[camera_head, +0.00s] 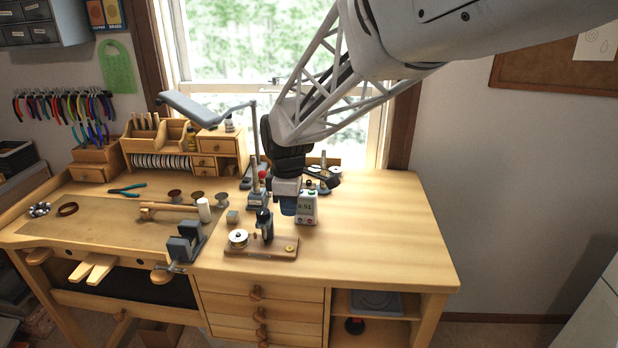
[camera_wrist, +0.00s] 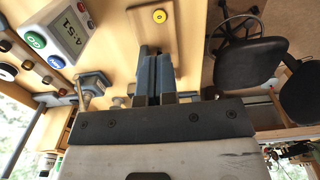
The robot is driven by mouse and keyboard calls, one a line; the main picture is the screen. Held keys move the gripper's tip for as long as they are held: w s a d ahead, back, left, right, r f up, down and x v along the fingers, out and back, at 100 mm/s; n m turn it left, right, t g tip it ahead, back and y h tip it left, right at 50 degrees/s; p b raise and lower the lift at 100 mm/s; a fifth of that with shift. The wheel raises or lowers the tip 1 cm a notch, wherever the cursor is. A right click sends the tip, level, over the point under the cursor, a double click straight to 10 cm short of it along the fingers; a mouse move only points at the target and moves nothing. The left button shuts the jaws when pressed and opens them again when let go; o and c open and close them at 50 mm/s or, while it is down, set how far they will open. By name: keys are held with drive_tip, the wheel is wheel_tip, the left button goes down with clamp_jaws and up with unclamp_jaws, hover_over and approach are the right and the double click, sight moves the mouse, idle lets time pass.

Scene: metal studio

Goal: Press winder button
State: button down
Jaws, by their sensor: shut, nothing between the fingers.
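The winder (camera_head: 262,253) is a flat wooden base near the bench's front edge. It carries a pale spool (camera_head: 238,238), a dark upright part and a small yellow winder button (camera_head: 290,248) at its right end. The button also shows in the wrist view (camera_wrist: 159,16), just beyond my fingertips and apart from them. My gripper (camera_head: 288,211) points down above the bench, behind the winder. Its fingers are together and empty in the wrist view (camera_wrist: 151,50). They hide part of the base, and the spool is hidden there.
A white timer box (camera_head: 307,208) with a display, green and red buttons stands close beside my gripper; it also shows in the wrist view (camera_wrist: 60,35). A stand with a red knob (camera_head: 258,200) and a dark vise (camera_head: 186,243) are to the left. The bench's right side is clear.

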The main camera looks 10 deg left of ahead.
sight(291, 249)
wheel_tip(291, 249, down, 11)
drive_tip(key=shift+r, duration=0.1)
idle(0.4)
idle(0.3)
drive_tip(key=shift+s+f, duration=0.15)
drive_tip(key=shift+f, duration=1)
drive_tip(key=shift+d+f, duration=0.1)
drive_tip(key=shift+r, duration=0.2)
wheel_tip(291, 249, up, 15)
drive_tip(key=shift+r, duration=0.2)
